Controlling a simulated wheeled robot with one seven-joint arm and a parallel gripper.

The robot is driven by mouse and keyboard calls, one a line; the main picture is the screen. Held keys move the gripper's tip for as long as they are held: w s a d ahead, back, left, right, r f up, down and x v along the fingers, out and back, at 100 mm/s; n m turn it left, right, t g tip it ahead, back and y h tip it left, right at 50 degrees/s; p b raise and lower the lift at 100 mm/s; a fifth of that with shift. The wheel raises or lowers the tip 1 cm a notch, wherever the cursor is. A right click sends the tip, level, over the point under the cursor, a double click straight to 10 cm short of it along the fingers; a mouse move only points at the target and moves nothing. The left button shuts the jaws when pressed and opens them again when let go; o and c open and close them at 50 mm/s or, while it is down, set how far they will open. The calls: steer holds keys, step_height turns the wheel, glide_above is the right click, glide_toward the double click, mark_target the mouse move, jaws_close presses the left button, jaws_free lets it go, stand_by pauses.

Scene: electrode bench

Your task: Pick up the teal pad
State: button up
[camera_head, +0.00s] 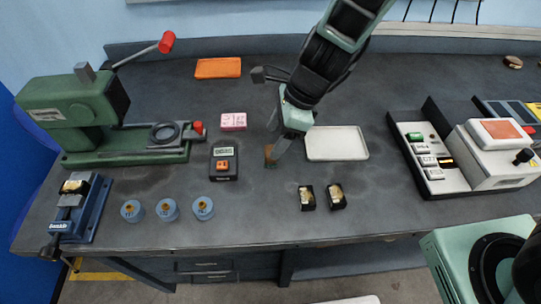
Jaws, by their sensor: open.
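I cannot make out a teal pad anywhere on the bench (260,185); it may be hidden by my arm or gripper. My gripper (272,154) points down over the middle of the bench, between a pink block and a white tray. It is open. A small brown patch shows at its fingertips; I cannot tell if it is a separate thing. The pink block (233,121) lies to the left of the gripper. The white tray (336,143) lies to its right and looks empty.
A green press (75,112) and blue vise (75,207) stand left. A black meter (223,163), blue holders (167,209) and small black boxes (307,198) sit near the front. An orange cloth (218,67) lies behind. A control unit (432,160) stands right.

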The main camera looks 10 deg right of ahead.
mark_target(270, 150)
steer(key=x, duration=0.3)
steer(key=b+x, duration=0.1)
steer(key=shift+s+d+f, duration=0.25)
steer(key=shift+d+f, duration=0.05)
steer(key=shift+f, duration=0.05)
steer(key=shift+a+f, duration=0.2)
steer(key=shift+f, duration=0.15)
steer(key=c, duration=1.1)
